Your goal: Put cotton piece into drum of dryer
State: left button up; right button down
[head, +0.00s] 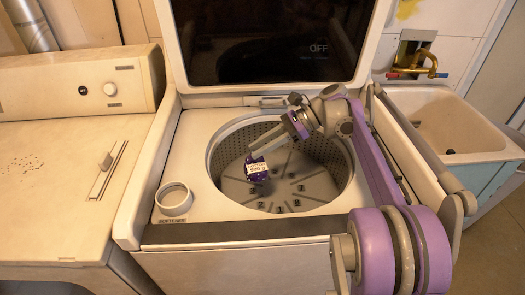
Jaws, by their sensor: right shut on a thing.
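The cotton piece (257,171) looks like a small purple bundle with a white printed label. My right gripper (264,157) is shut on it. The gripper points down and left into the round opening of a top-loading machine. I cannot tell how far above the drum floor the piece is. My left gripper is out of view.
The machine's lid (169,45) with a dark panel stands open behind the drum. A softener cup (174,199) sits at the opening's front left. Another machine (50,165) with knobs stands at left. A sink (440,115) with a brass tap (425,62) is at right.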

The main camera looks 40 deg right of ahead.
pick_arm(q)
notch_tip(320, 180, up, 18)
jog(key=p, duration=1.5)
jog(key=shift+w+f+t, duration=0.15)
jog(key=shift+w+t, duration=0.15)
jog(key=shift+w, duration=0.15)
pick_arm(e)
notch_tip(320, 180, up, 20)
jog(key=shift+r, duration=0.15)
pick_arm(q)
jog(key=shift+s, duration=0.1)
